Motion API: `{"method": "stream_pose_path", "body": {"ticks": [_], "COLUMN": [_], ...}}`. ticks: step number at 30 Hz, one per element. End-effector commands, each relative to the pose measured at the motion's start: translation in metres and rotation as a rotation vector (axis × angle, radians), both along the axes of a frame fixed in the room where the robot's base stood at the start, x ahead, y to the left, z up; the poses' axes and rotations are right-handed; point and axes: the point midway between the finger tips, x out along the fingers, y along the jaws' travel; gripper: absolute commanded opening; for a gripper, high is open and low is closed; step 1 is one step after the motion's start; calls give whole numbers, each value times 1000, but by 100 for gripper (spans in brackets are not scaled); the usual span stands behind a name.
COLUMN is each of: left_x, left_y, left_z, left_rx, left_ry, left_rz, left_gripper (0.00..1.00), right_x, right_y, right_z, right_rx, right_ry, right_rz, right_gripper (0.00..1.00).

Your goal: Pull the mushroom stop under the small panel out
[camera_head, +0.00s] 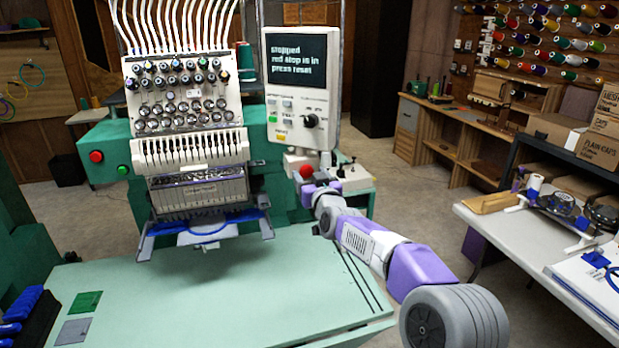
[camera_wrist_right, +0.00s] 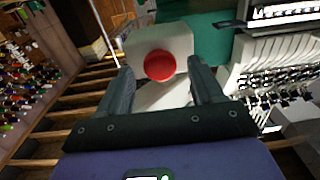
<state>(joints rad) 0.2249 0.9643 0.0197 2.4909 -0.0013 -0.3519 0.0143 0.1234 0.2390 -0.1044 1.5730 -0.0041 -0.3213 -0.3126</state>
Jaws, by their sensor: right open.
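The red mushroom stop (camera_head: 307,171) sits on a small white box under the small panel (camera_head: 301,88). The panel's screen reads "stopped", "red stop is in", "press reset". My right gripper (camera_head: 305,180) is just in front of the stop. In the right wrist view, the red stop (camera_wrist_right: 159,65) shows beyond and between the two dark fingers of the open right gripper (camera_wrist_right: 158,82). Neither finger visibly touches it; the exact distance is hard to tell. My left gripper is not in view.
The embroidery machine (camera_head: 190,110) stands left of the panel, with another red button (camera_head: 96,156) and a green button (camera_head: 123,170) on its body. The pale green table (camera_head: 220,290) below is mostly clear. A white side table (camera_head: 520,235) with tools and boxes stands at right.

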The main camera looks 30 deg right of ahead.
Motion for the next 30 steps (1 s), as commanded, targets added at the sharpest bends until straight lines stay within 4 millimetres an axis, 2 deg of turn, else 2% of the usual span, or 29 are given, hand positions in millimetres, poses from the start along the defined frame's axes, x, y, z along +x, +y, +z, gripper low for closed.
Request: {"method": "stream_pose_path", "body": {"ticks": [4, 12, 14, 25, 30], "left_x": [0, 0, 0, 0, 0], "left_y": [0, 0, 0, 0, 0], "left_z": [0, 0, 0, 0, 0], "left_rx": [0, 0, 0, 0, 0], "left_ry": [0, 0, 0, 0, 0], "left_rz": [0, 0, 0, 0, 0], "left_gripper": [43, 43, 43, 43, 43], "right_x": [7, 8, 8, 8, 8], "right_y": [-2, -2, -2, -2, -1], "right_z": [0, 0, 0, 0, 0], "right_rx": [0, 1, 0, 0, 0], "right_ry": [1, 1, 1, 1, 1], "right_rz": [0, 0, 0, 0, 1], "right_gripper": [66, 66, 58, 2, 0]}}
